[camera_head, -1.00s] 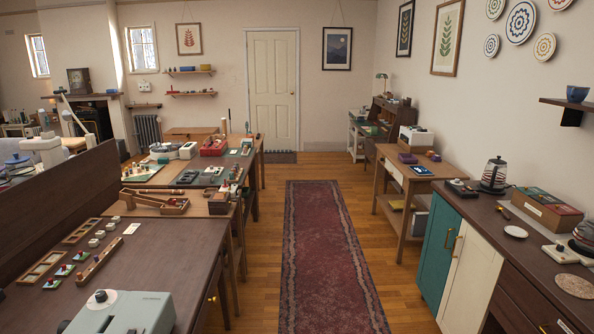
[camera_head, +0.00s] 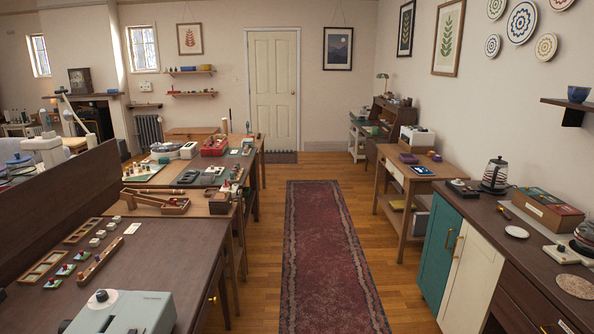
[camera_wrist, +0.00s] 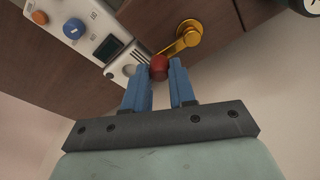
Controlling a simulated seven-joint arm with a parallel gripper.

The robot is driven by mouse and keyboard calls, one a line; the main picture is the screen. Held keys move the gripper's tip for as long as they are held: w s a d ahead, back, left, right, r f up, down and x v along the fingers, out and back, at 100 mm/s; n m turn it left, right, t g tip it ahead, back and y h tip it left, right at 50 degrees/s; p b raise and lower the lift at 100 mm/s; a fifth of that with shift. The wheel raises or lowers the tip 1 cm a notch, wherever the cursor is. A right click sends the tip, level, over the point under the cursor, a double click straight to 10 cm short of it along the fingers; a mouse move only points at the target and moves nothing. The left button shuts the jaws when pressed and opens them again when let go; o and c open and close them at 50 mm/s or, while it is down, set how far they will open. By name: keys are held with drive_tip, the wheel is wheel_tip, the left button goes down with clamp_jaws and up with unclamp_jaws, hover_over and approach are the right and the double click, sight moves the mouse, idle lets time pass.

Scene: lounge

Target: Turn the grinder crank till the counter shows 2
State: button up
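In the wrist view, a brass crank arm (camera_wrist: 182,40) runs from its hub on a brown wooden face down to a red ball knob (camera_wrist: 159,67). My gripper (camera_wrist: 160,68) has two blue fingers, one on each side of the red knob. No number can be read in the window. My gripper and the crank cannot be made out in the head view.
The panel also carries a blue knob (camera_wrist: 74,29) and an orange knob (camera_wrist: 39,17). A dark round object (camera_wrist: 308,6) is at the top right corner of the wrist view. In the head view, a red runner (camera_head: 325,250) lies on clear floor between the tables and the cabinet.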

drive_tip(key=o, duration=0.3)
drive_tip(key=shift+o, duration=0.2)
drive_tip(key=shift+r, duration=3.5)
